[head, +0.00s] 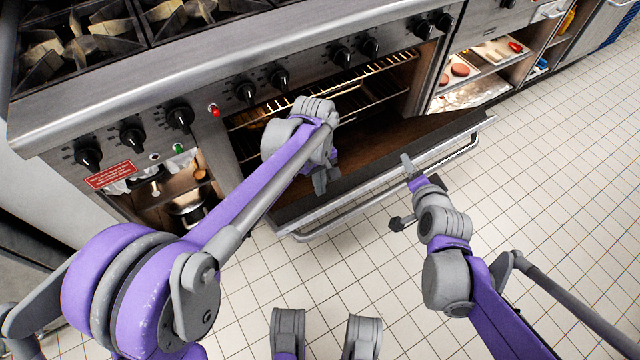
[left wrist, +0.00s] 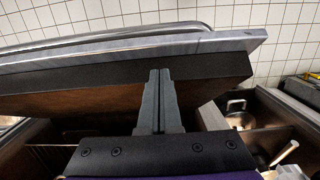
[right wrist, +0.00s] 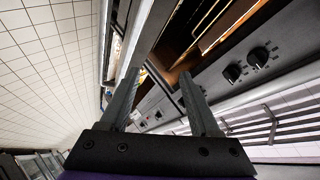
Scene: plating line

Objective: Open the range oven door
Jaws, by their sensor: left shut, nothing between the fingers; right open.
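The range oven door (head: 390,147) is hinged down and stands open, with its dark inner face up and its long bar handle (head: 384,191) along the outer edge. The oven cavity shows wire racks (head: 340,88). My left gripper (head: 322,184) is shut and empty, over the inner side of the door near its left end. The left wrist view shows its closed fingers (left wrist: 159,98) against the door's inner face (left wrist: 200,88); contact cannot be told. My right gripper (head: 402,192) is open and empty, just outside the door's handle. Its spread fingers show in the right wrist view (right wrist: 160,95).
Knobs (head: 180,116) and a red button (head: 214,110) line the range front above the oven. An open shelf with a pot (head: 188,208) is left of the oven. Shelves with food trays (head: 470,70) are to the right. The tiled floor (head: 560,170) is clear.

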